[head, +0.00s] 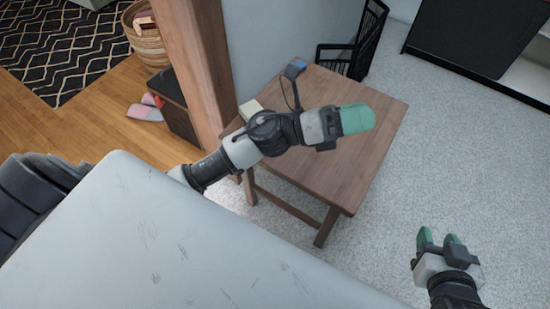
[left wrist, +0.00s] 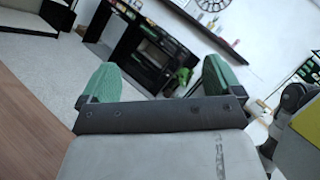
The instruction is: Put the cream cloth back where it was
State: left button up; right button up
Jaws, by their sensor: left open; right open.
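A small pale cream item (head: 250,108) sits at the left edge of the wooden table (head: 378,110), partly hidden behind my left arm. It may be the cream cloth, but I cannot tell for sure. My left gripper (head: 357,119) is above the table, to the right of that item, pointing right. The left wrist view shows its two green fingers (left wrist: 157,82) wide apart with nothing between them. My right gripper (head: 438,237) is low at the right over the pale carpet, open and empty, away from the table.
A wooden post (head: 197,65) stands left of the table. A black wire rack (head: 355,48) is behind it, and a dark cabinet (head: 470,35) stands at the back right. A wicker basket (head: 147,38) is at the upper left. The carpet (head: 450,150) right of the table is clear.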

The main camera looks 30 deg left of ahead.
pick_arm(q)
jog(key=s+a+f+n+t+y, duration=0.15)
jog(key=a+n+t+y, duration=0.3)
jog(key=n+y, duration=0.65)
jog(key=a+f+n+t+y, duration=0.3)
jog(key=a+n+t+y, duration=0.15)
jog(key=n, duration=1.25)
jog(key=s+a+f+n+g+y, duration=0.1)
jog(key=s+a+f+n+g, duration=0.1)
jog(key=s+f+n+g, duration=0.5)
jog(key=shift+s+a+f+n, duration=0.2)
jog(key=shift+f+n, duration=0.45)
jog(key=shift+n, duration=0.45)
